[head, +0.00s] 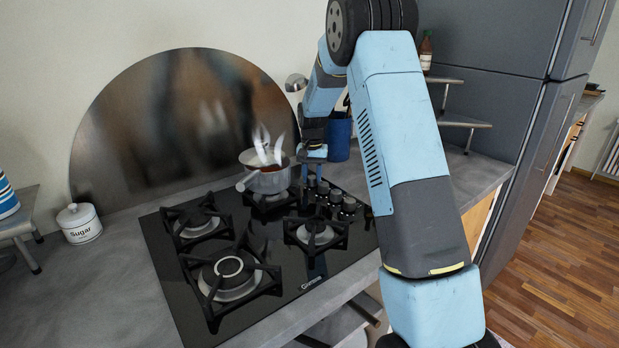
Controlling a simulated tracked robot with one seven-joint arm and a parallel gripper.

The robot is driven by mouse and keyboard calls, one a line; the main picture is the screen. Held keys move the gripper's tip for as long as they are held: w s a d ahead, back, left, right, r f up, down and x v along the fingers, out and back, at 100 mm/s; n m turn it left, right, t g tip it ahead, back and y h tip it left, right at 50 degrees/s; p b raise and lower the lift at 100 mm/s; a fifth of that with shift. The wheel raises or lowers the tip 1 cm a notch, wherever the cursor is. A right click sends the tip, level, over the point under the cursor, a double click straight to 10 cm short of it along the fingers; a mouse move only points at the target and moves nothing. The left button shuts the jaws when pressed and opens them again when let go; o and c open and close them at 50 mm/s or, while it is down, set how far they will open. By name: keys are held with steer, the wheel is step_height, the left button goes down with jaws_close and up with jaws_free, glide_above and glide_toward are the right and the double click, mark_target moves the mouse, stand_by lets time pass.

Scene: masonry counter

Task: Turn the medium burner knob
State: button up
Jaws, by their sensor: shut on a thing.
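The black gas hob (155,240) is set into the grey counter. Its row of dark burner knobs (348,206) runs along the right side, partly behind my arm. My gripper (312,178) points down at the far end of this row. It is shut on a burner knob there, which the fingers mostly hide. I cannot tell from this view which burner that knob belongs to, or how far it is turned.
A steaming pot (267,178) stands on the back burner, close left of my gripper. A blue utensil holder (339,138) stands behind. A sugar jar (79,224) is at the left. The other burners are bare. A grey fridge (490,100) is at the right.

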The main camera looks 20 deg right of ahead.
mark_target(312, 177)
steer(key=o, duration=0.8)
steer(key=shift+d, duration=0.1)
steer(key=shift+c, duration=0.2)
steer(key=shift+r, duration=0.1)
step_height(312, 177, up, 14)
steer(key=shift+f, duration=0.25)
